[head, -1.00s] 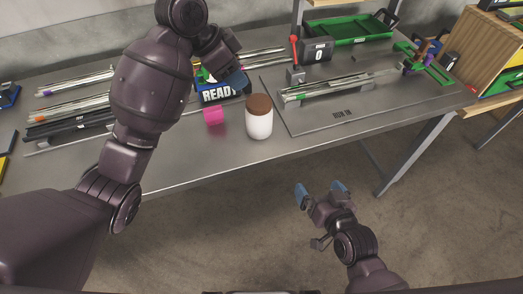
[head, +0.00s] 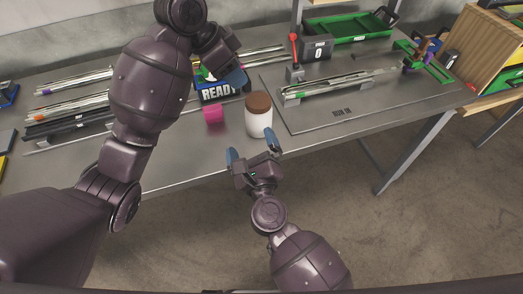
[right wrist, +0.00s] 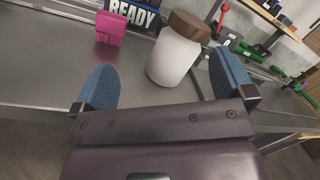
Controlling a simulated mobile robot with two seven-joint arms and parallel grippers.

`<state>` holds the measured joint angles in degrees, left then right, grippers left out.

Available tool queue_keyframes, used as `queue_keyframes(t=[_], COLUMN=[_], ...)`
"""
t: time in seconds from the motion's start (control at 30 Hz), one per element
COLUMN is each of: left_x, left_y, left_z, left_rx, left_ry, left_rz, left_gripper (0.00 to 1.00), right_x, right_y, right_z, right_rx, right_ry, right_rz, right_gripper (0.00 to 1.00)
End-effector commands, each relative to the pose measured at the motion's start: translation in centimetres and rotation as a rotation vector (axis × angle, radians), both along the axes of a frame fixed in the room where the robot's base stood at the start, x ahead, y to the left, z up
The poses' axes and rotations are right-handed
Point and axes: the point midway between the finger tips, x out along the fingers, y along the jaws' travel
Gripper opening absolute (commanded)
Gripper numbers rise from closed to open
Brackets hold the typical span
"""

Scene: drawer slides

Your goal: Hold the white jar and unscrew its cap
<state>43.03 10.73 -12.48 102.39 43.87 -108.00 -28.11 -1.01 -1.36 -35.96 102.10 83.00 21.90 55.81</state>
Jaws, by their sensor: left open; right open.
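The white jar (head: 258,122) stands upright on the grey table near its front edge, with its brown cap (head: 258,103) on top. In the right wrist view the jar (right wrist: 174,58) and cap (right wrist: 190,26) show between and beyond the blue fingertips. My right gripper (head: 252,147) is open and empty, just in front of the jar; its right fingertip overlaps the jar's lower edge in the head view, and I cannot tell whether they touch. My left gripper (head: 232,76) is above the table behind the jar, by the READY bin; its fingers are partly hidden by its wrist.
A pink block (head: 214,113) sits left of the jar. A blue READY bin (head: 222,92) stands behind it. A grey mat with a drawer slide (head: 335,88) lies to the right. Several slides (head: 75,105) lie at the left. The table front left of the jar is clear.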

Motion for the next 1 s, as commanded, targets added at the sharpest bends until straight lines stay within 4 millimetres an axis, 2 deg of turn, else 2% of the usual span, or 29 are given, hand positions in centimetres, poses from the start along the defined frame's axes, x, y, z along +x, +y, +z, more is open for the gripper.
queue_keyframes(t=[0.1, 0.3, 0.57, 1.0], left_x=[0.0, 0.0, 0.0, 0.0], left_y=[0.0, 0.0, 0.0, 0.0], left_z=[0.0, 0.0, 0.0, 0.0], left_rx=[0.000, 0.000, 0.000, 0.000], left_ry=[0.000, 0.000, 0.000, 0.000], left_rz=[0.000, 0.000, 0.000, 0.000], left_gripper=[0.43, 0.43, 0.43, 0.43], right_x=[0.1, 0.2, 0.9, 7.0], right_y=[-0.8, -2.2, -2.3, -2.0], right_z=[-1.6, -2.7, -2.7, -2.6], right_rx=[0.243, 0.494, 0.559, 0.555], right_ry=[0.116, 0.200, 0.204, 0.202], right_rz=[-0.050, -0.120, -0.127, -0.124], right_gripper=[1.00, 1.00, 1.00, 1.00])
